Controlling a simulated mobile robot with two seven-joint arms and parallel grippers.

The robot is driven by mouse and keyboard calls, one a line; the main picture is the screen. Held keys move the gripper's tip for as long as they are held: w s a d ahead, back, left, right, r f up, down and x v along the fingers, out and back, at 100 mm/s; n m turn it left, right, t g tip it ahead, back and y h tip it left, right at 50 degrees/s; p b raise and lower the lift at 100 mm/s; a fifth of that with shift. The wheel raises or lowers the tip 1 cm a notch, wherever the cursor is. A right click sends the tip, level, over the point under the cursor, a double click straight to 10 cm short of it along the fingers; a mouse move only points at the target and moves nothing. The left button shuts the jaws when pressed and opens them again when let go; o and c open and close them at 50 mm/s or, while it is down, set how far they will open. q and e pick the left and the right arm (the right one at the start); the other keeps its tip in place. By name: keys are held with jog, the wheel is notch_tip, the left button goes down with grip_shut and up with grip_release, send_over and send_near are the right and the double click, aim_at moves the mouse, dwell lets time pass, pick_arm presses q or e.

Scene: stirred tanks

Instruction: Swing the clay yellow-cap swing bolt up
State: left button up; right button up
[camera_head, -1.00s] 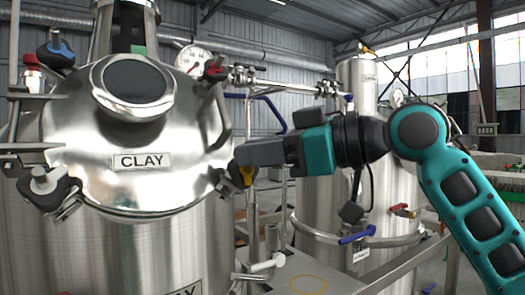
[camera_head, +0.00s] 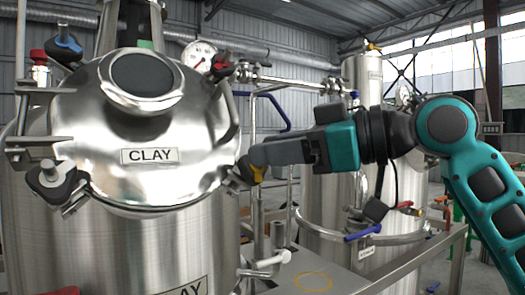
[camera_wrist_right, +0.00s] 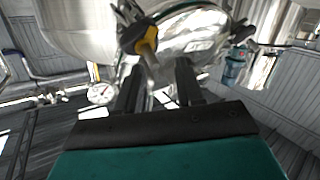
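The yellow-cap swing bolt (camera_head: 255,173) sits at the lower right rim of the lid of the tank labelled CLAY (camera_head: 150,156). It has a black knob with a yellow part and is partly hidden behind my gripper in the head view. My right gripper (camera_head: 250,157) reaches in from the right, its tip at the bolt. In the right wrist view the yellow and black cap (camera_wrist_right: 147,45) lies just beyond the fingertips. The fingers of my right gripper (camera_wrist_right: 157,78) are apart with nothing clearly held. Contact with the bolt cannot be told. My left gripper is not in view.
Other swing bolts ring the lid: a red-cap one (camera_head: 221,66), a white-cap one (camera_head: 50,174) and a blue-cap one (camera_head: 66,44). A gauge (camera_head: 199,56) and pipes stand behind. A second tank (camera_head: 325,205) with a blue-handled clamp (camera_head: 362,233) stands to the right.

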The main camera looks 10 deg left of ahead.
jog(key=b+v, duration=0.1)
jog(key=v, duration=1)
jog(key=shift+s, duration=0.25)
jog(key=shift+r, duration=0.1)
